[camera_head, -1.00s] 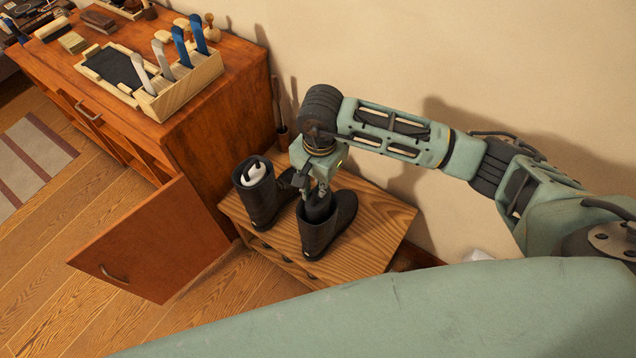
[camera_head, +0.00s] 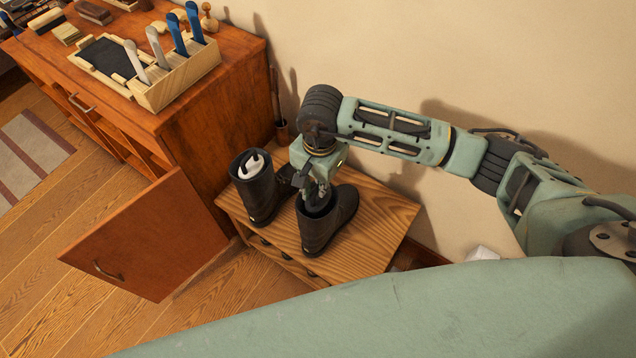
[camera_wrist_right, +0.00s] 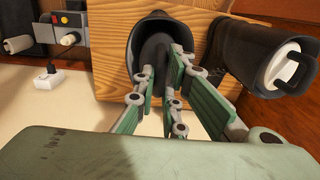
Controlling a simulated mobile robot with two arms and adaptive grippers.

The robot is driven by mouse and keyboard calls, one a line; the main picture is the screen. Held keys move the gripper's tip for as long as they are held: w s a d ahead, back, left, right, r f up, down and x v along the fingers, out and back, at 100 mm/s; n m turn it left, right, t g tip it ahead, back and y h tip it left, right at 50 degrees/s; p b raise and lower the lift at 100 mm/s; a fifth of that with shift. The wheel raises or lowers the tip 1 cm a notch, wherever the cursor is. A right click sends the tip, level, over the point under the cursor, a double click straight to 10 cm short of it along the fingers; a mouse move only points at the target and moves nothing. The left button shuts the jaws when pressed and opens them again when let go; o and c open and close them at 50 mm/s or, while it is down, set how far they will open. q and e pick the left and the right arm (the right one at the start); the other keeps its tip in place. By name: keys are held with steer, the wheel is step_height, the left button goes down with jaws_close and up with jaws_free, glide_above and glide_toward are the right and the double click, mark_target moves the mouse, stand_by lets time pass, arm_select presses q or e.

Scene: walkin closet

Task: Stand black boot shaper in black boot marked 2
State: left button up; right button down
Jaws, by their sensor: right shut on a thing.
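A black boot (camera_head: 330,225) stands upright on the wooden bench, and I cannot read any mark on it. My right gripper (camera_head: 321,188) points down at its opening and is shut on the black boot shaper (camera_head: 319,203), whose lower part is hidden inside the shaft. In the right wrist view the same boot (camera_wrist_right: 134,50) opens toward me, with the dark shaper (camera_wrist_right: 154,56) between the fingers (camera_wrist_right: 161,70). A second black boot (camera_head: 259,194) stands to the left with a white shaper (camera_head: 252,162) inside; that shaper also shows in the wrist view (camera_wrist_right: 283,64). My left gripper is not in view.
The wooden bench (camera_head: 372,226) has bare room right of the boots. A brown cabinet (camera_head: 215,125) with an open door (camera_head: 147,240) stands to the left, bearing a wooden holder (camera_head: 180,82) with shoehorns. The wall is close behind my right arm. A white object (camera_head: 482,253) is low by the wall.

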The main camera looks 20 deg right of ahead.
steer(key=c, duration=1.7)
jaws_free()
steer(key=shift+c, duration=0.2)
steer(key=shift+o, duration=0.3)
steer(key=o, duration=0.5)
steer(key=shift+r+p, duration=1.5)
steer(key=shift+r, duration=1.45)
step_height(320, 180, up, 8)
steer(key=p, duration=0.3)
steer(key=shift+p, duration=0.4)
steer(key=shift+s, duration=0.1)
